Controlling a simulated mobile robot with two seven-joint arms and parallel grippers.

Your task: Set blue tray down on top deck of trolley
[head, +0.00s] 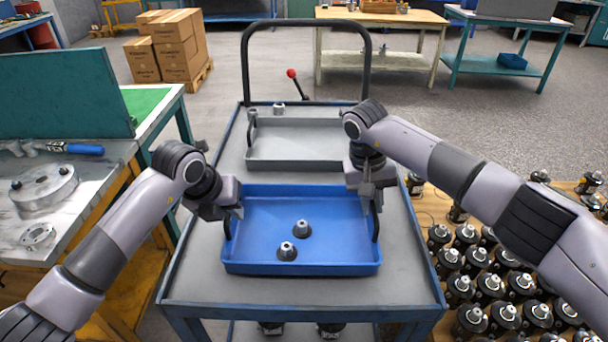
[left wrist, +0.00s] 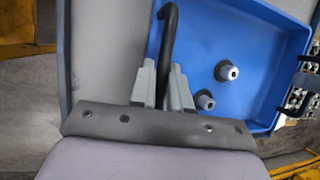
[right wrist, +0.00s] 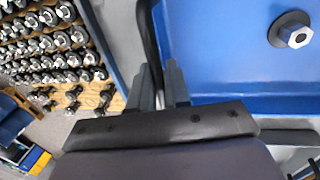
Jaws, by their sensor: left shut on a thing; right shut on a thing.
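The blue tray (head: 330,215) is at the near half of the trolley's grey top deck (head: 300,295). It looks level and holds two small grey parts with dark bases (head: 302,229) (head: 287,251). I cannot tell whether its underside touches the deck. My left gripper (head: 236,212) is shut on the tray's left black handle (left wrist: 168,40). My right gripper (head: 372,198) is shut on the tray's right black handle (head: 376,224). In the right wrist view the fingers stand either side of that handle (right wrist: 150,40).
A grey tray (head: 300,140) sits on the deck's far half, behind the blue tray, with small parts at its left corner. A workbench (head: 60,210) stands close on the left. Several motors (head: 490,285) stand on a pallet on the right.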

